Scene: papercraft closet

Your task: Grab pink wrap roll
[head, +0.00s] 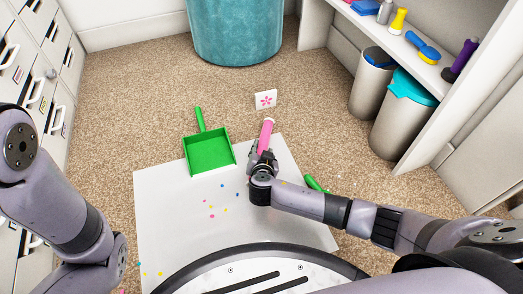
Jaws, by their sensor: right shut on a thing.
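The pink wrap roll (267,130) is a slim pink cylinder in the middle of the head view. My right gripper (263,152) is shut on the roll's near end. The roll's far end sticks out beyond the fingers, and its near part is hidden by the gripper. I cannot tell whether the roll touches the floor. My left arm comes in at the left edge, but its gripper is out of view.
A green dustpan (208,152) lies left of the roll, partly on a white sheet (170,225) with small coloured dots. A white flower card (265,100) stands just beyond the roll. A teal bin (236,35) is at the back; cabinets and a shelf flank the carpet.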

